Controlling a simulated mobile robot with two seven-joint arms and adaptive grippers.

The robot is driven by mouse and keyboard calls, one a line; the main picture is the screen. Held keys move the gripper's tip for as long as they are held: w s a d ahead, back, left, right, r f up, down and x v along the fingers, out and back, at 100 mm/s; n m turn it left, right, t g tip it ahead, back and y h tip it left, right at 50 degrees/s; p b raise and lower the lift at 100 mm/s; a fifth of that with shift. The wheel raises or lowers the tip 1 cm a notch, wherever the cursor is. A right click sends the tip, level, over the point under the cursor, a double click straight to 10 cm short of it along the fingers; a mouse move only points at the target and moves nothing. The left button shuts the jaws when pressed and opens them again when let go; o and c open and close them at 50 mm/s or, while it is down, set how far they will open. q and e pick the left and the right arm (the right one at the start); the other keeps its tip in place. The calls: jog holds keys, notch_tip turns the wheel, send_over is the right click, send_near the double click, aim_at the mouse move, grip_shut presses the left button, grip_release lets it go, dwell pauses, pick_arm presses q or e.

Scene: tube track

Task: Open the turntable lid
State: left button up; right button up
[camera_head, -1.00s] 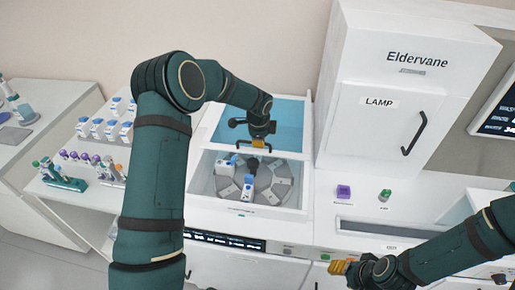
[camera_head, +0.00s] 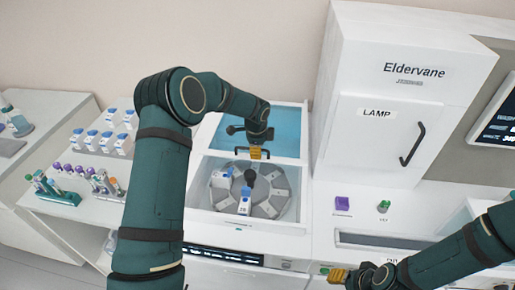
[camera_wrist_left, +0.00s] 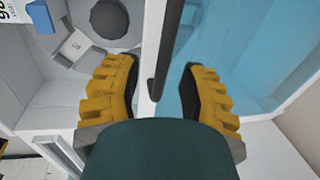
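The turntable box (camera_head: 196,215) is white, with a blue see-through pane (camera_head: 210,133) over its rear part. In its front part the grey turntable (camera_head: 268,209) shows, with a black central knob (camera_head: 250,177) and a blue-capped bottle (camera_head: 244,201) on it. My left gripper (camera_head: 255,154) is over the rim between the two parts. In the left wrist view my left gripper (camera_wrist_left: 160,66) is open, with a black handle bar (camera_wrist_left: 166,50) between its yellow fingers and visible gaps at its sides. My right gripper (camera_head: 338,275) is at the bottom, away from the box; its opening is unclear.
Blue-capped bottles (camera_head: 107,141) and a green tube rack (camera_head: 57,196) stand on the left bench. The tall white LAMP cabinet (camera_head: 360,145) rises right of the box. A purple block (camera_head: 342,203) and a green knob (camera_head: 384,206) are on the counter before it.

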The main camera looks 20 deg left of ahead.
pick_arm(q)
jog(key=shift+r, duration=0.15)
notch_tip(320, 180, up, 12)
jog(key=s, duration=0.2)
jog(key=shift+d+f, duration=0.2)
jog(key=shift+d, duration=0.1)
jog(key=shift+s+f, duration=0.1)
jog(key=shift+s, duration=0.1)
